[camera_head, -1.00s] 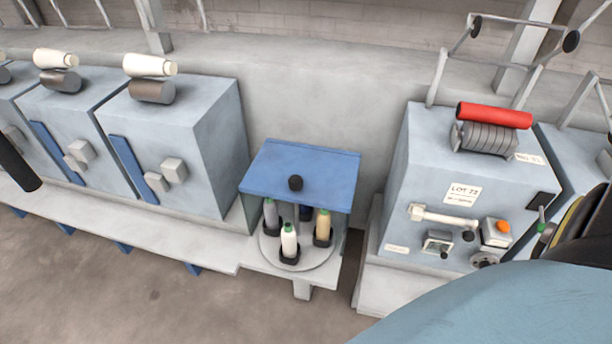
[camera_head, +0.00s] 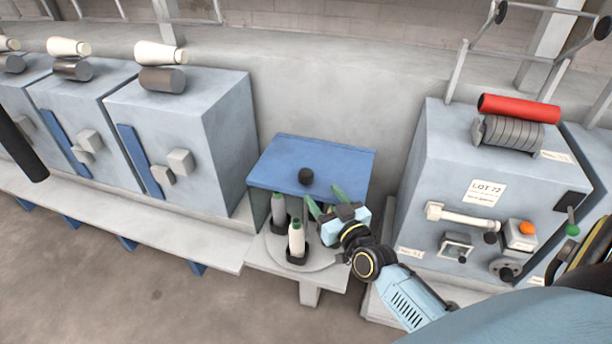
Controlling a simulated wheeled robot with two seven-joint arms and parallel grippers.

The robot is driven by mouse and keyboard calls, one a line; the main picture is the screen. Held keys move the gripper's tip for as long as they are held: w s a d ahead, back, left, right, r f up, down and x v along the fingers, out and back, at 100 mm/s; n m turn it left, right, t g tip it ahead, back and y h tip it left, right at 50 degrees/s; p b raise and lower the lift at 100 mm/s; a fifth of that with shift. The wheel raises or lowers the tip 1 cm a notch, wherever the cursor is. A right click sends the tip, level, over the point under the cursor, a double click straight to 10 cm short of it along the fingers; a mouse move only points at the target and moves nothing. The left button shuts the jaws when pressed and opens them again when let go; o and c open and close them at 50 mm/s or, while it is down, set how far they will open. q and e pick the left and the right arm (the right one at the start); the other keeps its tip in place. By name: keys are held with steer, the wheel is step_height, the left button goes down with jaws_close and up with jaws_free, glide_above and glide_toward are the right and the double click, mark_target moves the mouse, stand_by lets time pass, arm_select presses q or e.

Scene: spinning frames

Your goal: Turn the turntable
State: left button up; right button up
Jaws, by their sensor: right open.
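The turntable (camera_head: 322,260) is a pale round disc on a small stand under a blue roof panel (camera_head: 318,160) with a black knob (camera_head: 305,176) on top. A white bobbin (camera_head: 296,238) stands upright in a dark holder at its front, and a grey bobbin (camera_head: 279,210) stands behind it to the left. My right gripper (camera_head: 325,201) is open, its two green fingertips apart at the front edge of the roof, just right of the white bobbin. It hides the right side of the disc. I cannot tell whether it touches anything. My left gripper is out of view.
A blue-grey machine with a LOT 72 label (camera_head: 487,192), a red roll (camera_head: 518,110) and several controls stands close on the right. A similar machine (camera_head: 218,130) stands on the left. A pale ledge (camera_head: 190,236) runs along the front, with open floor (camera_head: 110,290) before it.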

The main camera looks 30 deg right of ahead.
mark_target(310, 179)
steer(key=w, duration=0.3)
steer(key=w+b, duration=0.1)
steer(key=w, duration=0.5)
steer(key=shift+w+d, duration=0.4)
jaws_close()
